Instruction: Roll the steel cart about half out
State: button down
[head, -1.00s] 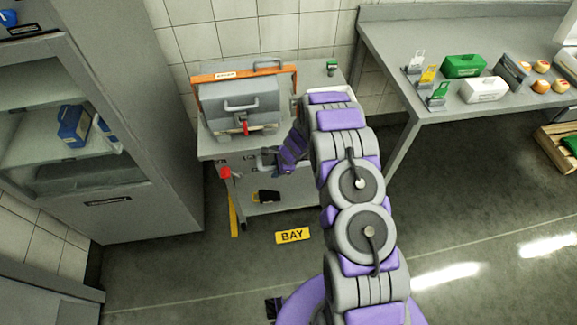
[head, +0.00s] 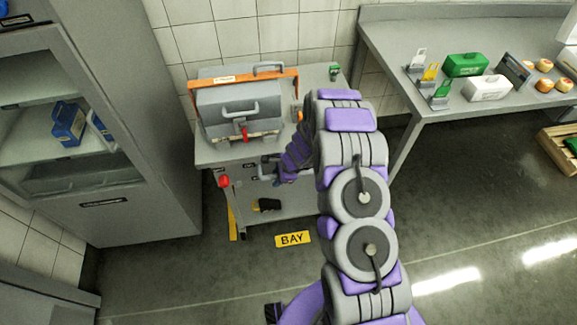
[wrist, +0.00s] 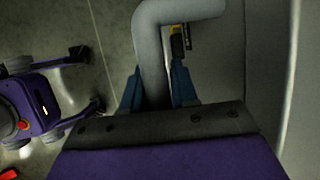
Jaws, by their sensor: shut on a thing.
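The steel cart (head: 313,77) stands against the tiled wall, left of the bench, with a grey press-like machine (head: 238,107) on its top. A grey tubular handle sticks out of the cart's front; in the wrist view the handle (wrist: 152,60) runs between my two blue fingers. My gripper (wrist: 155,88) is shut on this handle. In the head view my gripper (head: 277,172) is at the cart's front, partly hidden by my arm, which also covers the cart's right side. A red knob (head: 224,181) sits at its front left corner.
A tall cabinet (head: 150,170) stands close on the left. A steel bench (head: 400,60) with boxes stands right. A black and yellow item (head: 268,205) is on the cart's lower shelf.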

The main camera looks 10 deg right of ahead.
jog(key=shift+s, duration=2.15)
jog(key=shift+s, duration=2)
jog(key=shift+s, duration=3.85)
